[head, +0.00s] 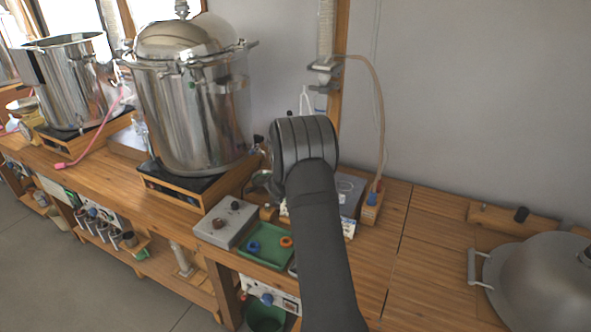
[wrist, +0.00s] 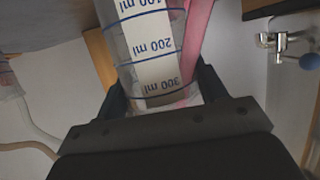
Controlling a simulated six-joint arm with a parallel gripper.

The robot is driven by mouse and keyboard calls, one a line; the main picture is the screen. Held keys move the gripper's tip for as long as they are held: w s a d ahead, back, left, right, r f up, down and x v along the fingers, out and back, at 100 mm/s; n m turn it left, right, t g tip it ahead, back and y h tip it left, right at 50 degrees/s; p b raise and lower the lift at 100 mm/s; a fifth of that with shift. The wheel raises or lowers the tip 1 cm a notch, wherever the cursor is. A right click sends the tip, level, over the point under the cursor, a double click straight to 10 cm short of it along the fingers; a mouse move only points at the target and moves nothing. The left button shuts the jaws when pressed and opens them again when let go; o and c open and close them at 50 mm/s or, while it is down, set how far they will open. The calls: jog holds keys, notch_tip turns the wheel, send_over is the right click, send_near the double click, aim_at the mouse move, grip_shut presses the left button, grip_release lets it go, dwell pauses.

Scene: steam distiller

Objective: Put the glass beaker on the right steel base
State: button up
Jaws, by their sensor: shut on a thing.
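The glass beaker (wrist: 152,48) is a clear cylinder with blue rings and a white scale strip marked 100, 200 and 300 ml, upside down in the wrist view. My gripper (wrist: 160,92) is shut on it, with a dark finger on each side. In the head view my dark arm hides the gripper and most or all of the beaker. A flat grey metal box (head: 350,188), partly behind my arm, stands on the bench to the right of the big pot; I cannot tell for sure that it is the right steel base.
A large lidded steel pot (head: 195,110) stands left of my arm. A grey control box (head: 226,222) and a green tray (head: 262,246) lie near the front edge. A hose (head: 380,110) hangs behind. A domed lid (head: 545,280) is at right; bench between is clear.

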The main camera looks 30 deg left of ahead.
jog(key=shift+f, duration=0.15)
jog(key=o, duration=1)
jog(key=shift+r, duration=0.2)
jog(key=v, duration=1.2)
